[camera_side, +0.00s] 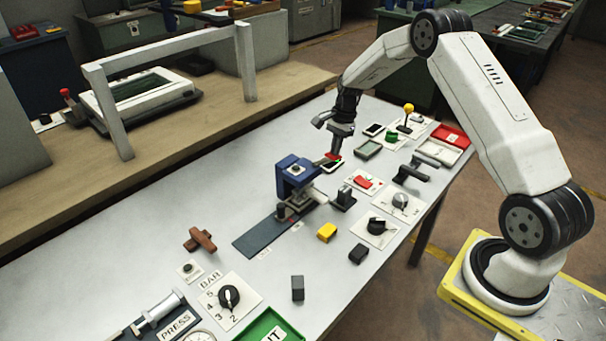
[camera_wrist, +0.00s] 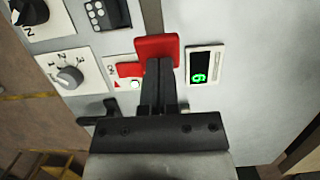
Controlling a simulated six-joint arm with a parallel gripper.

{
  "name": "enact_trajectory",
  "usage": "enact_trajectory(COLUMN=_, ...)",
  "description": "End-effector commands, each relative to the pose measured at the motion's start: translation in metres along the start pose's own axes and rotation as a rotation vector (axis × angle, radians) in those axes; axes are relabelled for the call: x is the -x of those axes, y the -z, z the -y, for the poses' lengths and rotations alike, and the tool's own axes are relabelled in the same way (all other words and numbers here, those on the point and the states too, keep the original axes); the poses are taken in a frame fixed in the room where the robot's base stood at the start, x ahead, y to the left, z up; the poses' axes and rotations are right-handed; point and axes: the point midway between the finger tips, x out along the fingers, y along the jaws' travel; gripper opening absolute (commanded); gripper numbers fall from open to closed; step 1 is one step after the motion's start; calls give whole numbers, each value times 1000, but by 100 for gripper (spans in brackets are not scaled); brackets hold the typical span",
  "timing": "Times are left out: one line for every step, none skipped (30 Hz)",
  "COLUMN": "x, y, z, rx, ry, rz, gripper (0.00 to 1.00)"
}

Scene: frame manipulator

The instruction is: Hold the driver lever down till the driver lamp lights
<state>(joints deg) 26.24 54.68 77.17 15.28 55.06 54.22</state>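A red lever paddle (camera_wrist: 157,47) lies under the tips of my gripper (camera_wrist: 159,64) in the wrist view. The two dark fingers are together, with no object visible between them. Their tips overlap the paddle; whether they press it is hard to tell. In the side view my gripper (camera_side: 336,152) is low over the bench, at the red paddle (camera_side: 333,156). A small round white light (camera_wrist: 135,84) sits on the panel left of the fingers. No label identifies the driver lever or lamp.
A red rocker switch (camera_side: 362,181) on a white panel is close by, nearer the viewer. A blue fixture (camera_side: 294,172) on a dark rail stands left of my gripper. Knob panels (camera_side: 400,202), a yellow block (camera_side: 327,232) and a yellow-topped stick (camera_side: 408,108) are around. The bench's far left is clear.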

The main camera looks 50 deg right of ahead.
Motion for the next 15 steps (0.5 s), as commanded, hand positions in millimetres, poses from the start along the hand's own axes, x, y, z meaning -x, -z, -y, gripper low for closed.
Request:
enact_trajectory(x=-7, y=1, z=-5, rx=-2, ry=-14, rz=3, gripper=0)
enact_trajectory(x=-7, y=1, z=-5, rx=-2, ry=-14, rz=3, gripper=0)
enact_trajectory(x=-7, y=1, z=-5, rx=-2, ry=-15, rz=3, gripper=0)
enact_trajectory(x=-7, y=1, z=-5, rx=-2, ry=-15, rz=3, gripper=0)
enact_trajectory(x=-7, y=1, z=-5, rx=-2, ry=-15, rz=3, gripper=0)
enact_trajectory(x=-7, y=1, z=-5, rx=-2, ry=-15, rz=3, gripper=0)
enact_trajectory(x=-7, y=1, z=-5, rx=-2, ry=-15, rz=3, gripper=0)
enact_trajectory(x=-7, y=1, z=-5, rx=-2, ry=-15, rz=3, gripper=0)
enact_trajectory(x=-7, y=1, z=-5, rx=-2, ry=-15, rz=3, gripper=0)
enact_trajectory(x=-7, y=1, z=-5, rx=-2, ry=-15, rz=3, gripper=0)
enact_trajectory(x=-6, y=1, z=-5, rx=-2, ry=-15, rz=3, gripper=0)
enact_trajectory(x=-6, y=1, z=-5, rx=-2, ry=-15, rz=3, gripper=0)
enact_trajectory(x=-5, y=1, z=-5, rx=-2, ry=-15, rz=3, gripper=0)
enact_trajectory(x=-4, y=1, z=-5, rx=-2, ry=-15, rz=3, gripper=0)
enact_trajectory(x=-3, y=1, z=-5, rx=-2, ry=-14, rz=3, gripper=0)
